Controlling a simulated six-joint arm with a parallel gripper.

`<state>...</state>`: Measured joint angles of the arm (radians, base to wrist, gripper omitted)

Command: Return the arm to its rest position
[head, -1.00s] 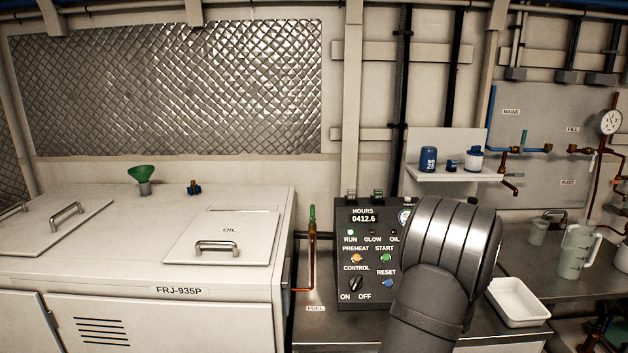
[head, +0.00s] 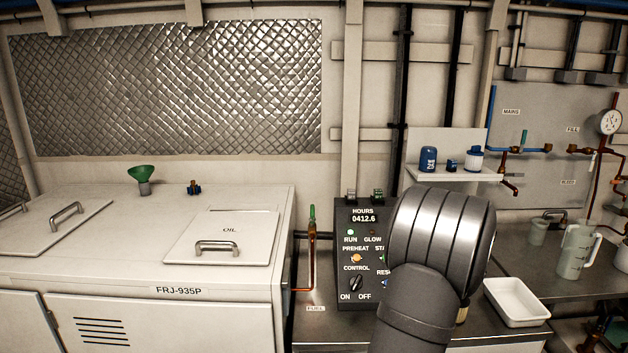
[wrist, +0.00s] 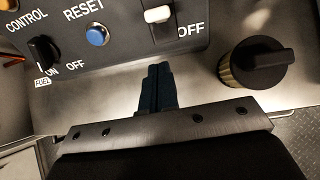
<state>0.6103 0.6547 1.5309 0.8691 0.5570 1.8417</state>
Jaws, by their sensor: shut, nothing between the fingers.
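My gripper (wrist: 158,88) shows in the wrist view with its two dark blue fingers together and nothing between them. It is over the metal bench (wrist: 120,105), in front of the lower edge of the control panel (wrist: 130,30). In the head view my grey arm stands in front of the right part of the control panel (head: 352,235), and my gripper is hidden behind it. The panel's HOURS display reads 0412.6, and the RUN lamp (head: 351,232) glows green. The blue RESET button (wrist: 97,35) is left of my fingers in the wrist view, apart from them.
A round part with a black top (wrist: 262,63) stands on the bench to the right of my fingers. A white tray (head: 517,318) and a measuring jug (head: 577,250) are right of my arm. The FRJ-935P cabinet (head: 180,291) and fuel pipe (head: 312,262) are left.

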